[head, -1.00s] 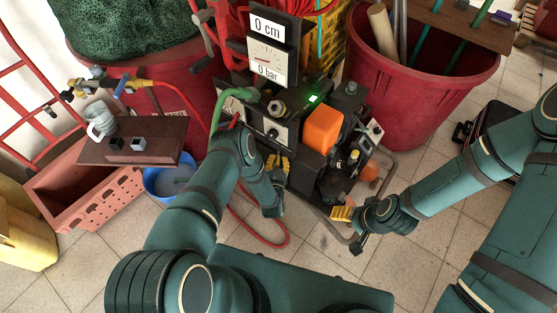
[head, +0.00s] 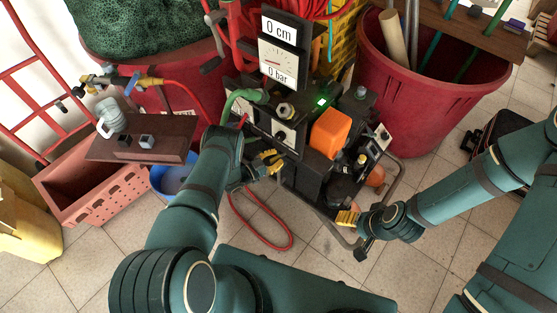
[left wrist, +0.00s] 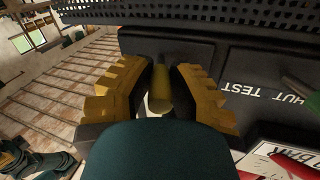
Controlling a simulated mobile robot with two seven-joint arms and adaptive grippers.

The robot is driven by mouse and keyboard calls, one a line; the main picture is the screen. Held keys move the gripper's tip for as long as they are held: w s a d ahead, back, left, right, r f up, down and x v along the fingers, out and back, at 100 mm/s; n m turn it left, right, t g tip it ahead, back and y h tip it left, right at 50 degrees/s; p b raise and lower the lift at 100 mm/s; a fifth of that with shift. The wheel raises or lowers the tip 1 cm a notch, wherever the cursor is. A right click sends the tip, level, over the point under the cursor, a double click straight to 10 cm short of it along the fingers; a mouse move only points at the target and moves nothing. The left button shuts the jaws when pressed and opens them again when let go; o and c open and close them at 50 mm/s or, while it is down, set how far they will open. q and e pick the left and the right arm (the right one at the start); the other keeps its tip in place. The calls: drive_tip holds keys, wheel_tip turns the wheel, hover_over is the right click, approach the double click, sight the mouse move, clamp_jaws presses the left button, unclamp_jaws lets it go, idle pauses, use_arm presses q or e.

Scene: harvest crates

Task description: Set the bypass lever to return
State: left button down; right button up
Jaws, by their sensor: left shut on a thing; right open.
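A dark pump unit (head: 306,175) with an orange block (head: 329,132) stands on the floor. Its front has a white panel with a black knob (head: 282,135). My left gripper (head: 270,161) is at that front, below the knob panel. In the left wrist view its yellow fingers (left wrist: 160,98) are shut on an olive-brass cylindrical handle (left wrist: 160,92), which looks like the lever. A dark face beside it carries upside-down lettering, partly readable as "HUT TEST" (left wrist: 268,92). The lever's far end is hidden. My right gripper (head: 347,218) is open and empty, near the unit's lower frame.
The upright gauge (head: 278,62) above the unit reads 0 cm and 0 bar. A red tub (head: 430,110) stands behind right. A small brown table (head: 145,138), a pink crate (head: 100,200) and a blue bucket (head: 167,178) are at left. A red hose (head: 262,238) loops on the tiles.

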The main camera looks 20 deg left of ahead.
use_arm(q)
drive_tip(key=shift+w+a+m+g+h, duration=0.2)
drive_tip(key=shift+w+m+g+h, duration=0.05)
drive_tip(key=shift+m+g+h, duration=0.55)
drive_tip(key=shift+w+a+m+g+h, duration=0.15)
drive_tip(key=shift+w+m+g+h, duration=0.05)
drive_tip(key=shift+m+g+h, duration=0.6)
drive_tip(key=shift+g, duration=0.4)
drive_tip(key=shift+w, duration=0.1)
drive_tip(key=c, duration=0.8)
unclamp_jaws()
drive_tip(key=shift+c, duration=0.2)
drive_tip(key=v, duration=1.2)
drive_tip(key=shift+f, duration=0.2)
